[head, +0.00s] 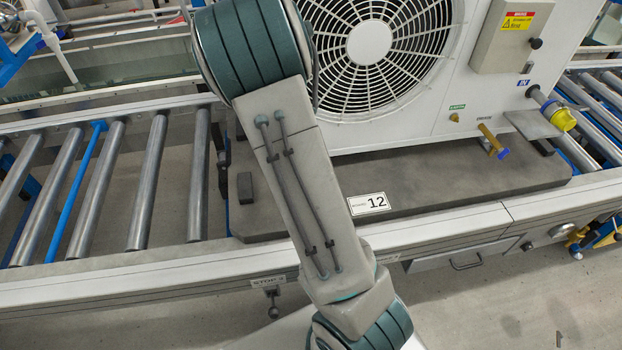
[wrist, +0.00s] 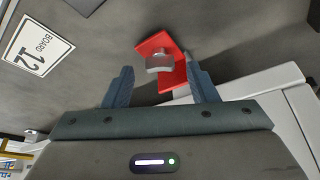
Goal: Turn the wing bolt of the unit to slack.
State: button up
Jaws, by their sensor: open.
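The white unit (head: 440,118) with a round fan grille stands on the dark board labelled 12 (head: 450,180). In the wrist view a red flat piece (wrist: 178,76) with a small grey block-like part (wrist: 159,62) sits on the dark surface. It may be the wing bolt, but its shape is not clear enough to tell. My gripper (wrist: 163,80) is open; its two blue fingers stand to either side of the red piece, which lies beyond the tips. I cannot tell the gap or any contact. In the head view my arm crosses the middle and my gripper is not visible.
A roller conveyor (head: 145,185) carries the board, with a pale front rail (head: 440,230). A brass valve with a blue end (head: 493,141) and a yellow plug (head: 560,115) stick out at the unit's right. A white plate reading 12 (wrist: 39,47) shows at left.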

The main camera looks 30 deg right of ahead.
jog(key=shift+x, duration=0.9)
jog(key=c, duration=1)
jog(key=shift+f+n+y+b, duration=0.25)
jog(key=shift+n+y+b, duration=0.05)
jog(key=shift+b, duration=0.65)
jog(key=shift+d+n+t+b, duration=0.1)
jog(key=shift+n+t+b, duration=0.2)
jog(key=shift+n+b, duration=0.6)
jog(key=n+y+b, duration=0.1)
jog(key=b, duration=0.3)
jog(key=shift+s+n, duration=0.1)
jog(key=shift+n, duration=0.2)
jog(key=shift+r+n+b, duration=0.2)
jog(key=shift+n+b, duration=0.1)
jog(key=shift+b, duration=0.3)
jog(key=o, duration=1)
